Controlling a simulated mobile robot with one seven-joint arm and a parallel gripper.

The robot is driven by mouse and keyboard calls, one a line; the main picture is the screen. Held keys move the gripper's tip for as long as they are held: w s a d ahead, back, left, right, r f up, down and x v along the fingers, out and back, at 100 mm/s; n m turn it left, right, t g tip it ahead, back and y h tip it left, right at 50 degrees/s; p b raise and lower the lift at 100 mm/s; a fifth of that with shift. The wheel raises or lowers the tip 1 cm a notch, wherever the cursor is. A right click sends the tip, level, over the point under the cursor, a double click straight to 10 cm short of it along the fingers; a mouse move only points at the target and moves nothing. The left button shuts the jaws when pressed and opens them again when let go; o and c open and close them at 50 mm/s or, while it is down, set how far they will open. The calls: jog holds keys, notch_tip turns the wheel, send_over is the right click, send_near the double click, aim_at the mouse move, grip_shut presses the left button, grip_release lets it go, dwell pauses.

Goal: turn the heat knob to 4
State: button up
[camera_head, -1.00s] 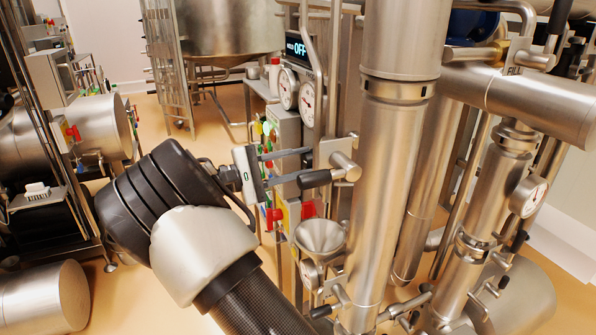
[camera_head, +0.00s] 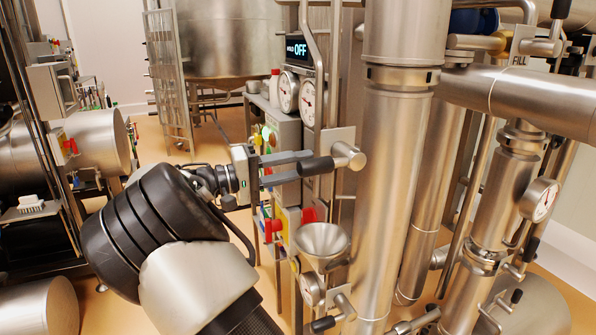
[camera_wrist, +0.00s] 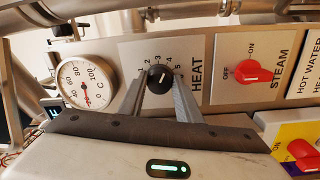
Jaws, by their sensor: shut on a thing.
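The heat knob (camera_wrist: 160,79) is a round black knob with a white pointer line, on a plate marked HEAT with a numbered scale above it. In the wrist view its pointer leans up and slightly right, toward the 3 to 4 side; I cannot tell the exact number. My gripper (camera_wrist: 160,88) has one finger on each side of the knob and is shut on it. In the head view my gripper (camera_head: 308,163) reaches right toward the panel, and the knob is not visible there behind the fingers and a black-handled valve.
A dial gauge (camera_wrist: 86,86) sits left of the knob, and a red STEAM switch (camera_wrist: 248,73) is to its right. In the head view a black-handled valve (camera_head: 346,155) and a steel funnel (camera_head: 322,240) stand close to my gripper. A display (camera_head: 298,48) reads OFF.

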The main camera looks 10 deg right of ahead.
dwell(0.5)
jog(key=o, duration=1)
jog(key=shift+o, duration=0.2)
jog(key=s+a+p, duration=0.2)
jog(key=s+a, duration=0.1)
jog(key=a, duration=1.4)
jog(key=shift+f, duration=0.4)
jog(key=shift+a, duration=0.2)
